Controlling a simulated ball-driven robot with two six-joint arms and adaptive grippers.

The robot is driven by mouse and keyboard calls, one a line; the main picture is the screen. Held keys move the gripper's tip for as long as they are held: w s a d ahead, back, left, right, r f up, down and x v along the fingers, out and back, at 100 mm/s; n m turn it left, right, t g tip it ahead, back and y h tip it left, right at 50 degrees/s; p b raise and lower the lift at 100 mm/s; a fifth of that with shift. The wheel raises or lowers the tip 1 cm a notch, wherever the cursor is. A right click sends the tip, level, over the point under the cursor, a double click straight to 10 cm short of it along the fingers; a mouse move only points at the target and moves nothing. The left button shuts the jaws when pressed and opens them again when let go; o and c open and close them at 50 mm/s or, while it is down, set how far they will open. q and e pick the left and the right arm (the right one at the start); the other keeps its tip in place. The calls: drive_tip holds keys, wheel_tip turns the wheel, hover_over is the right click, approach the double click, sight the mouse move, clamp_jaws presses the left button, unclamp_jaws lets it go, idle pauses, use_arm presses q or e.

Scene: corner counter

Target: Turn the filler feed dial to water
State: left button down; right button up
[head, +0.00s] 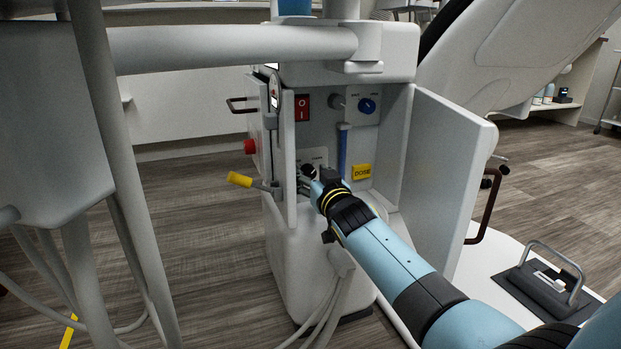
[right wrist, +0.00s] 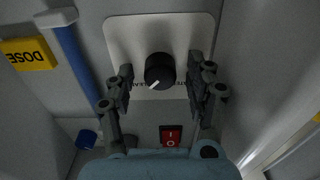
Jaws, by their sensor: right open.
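The black round dial (right wrist: 160,71) sits on a pale plate (right wrist: 120,30) in the right wrist view, which shows the cabinet upside down. Its white pointer line points to the lower left of that picture. Small lettering on the plate is partly covered by the fingers and cannot be read fully. My right gripper (right wrist: 160,82) is open, one finger on each side of the dial, with a gap on both sides. In the head view my right gripper (head: 317,178) reaches into the open cabinet and mostly hides the dial. My left gripper is not in view.
The cabinet (head: 395,130) holds a red rocker switch (head: 302,107), a blue knob (head: 367,106), a blue tube (head: 343,152) and a yellow DOSE block (head: 361,172). Its open door (head: 450,155) stands right of my arm. A yellow-handled lever (head: 240,180) and red button (head: 250,146) stick out left.

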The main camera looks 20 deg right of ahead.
drive_tip(key=shift+w, duration=0.1)
clamp_jaws()
idle(0.4)
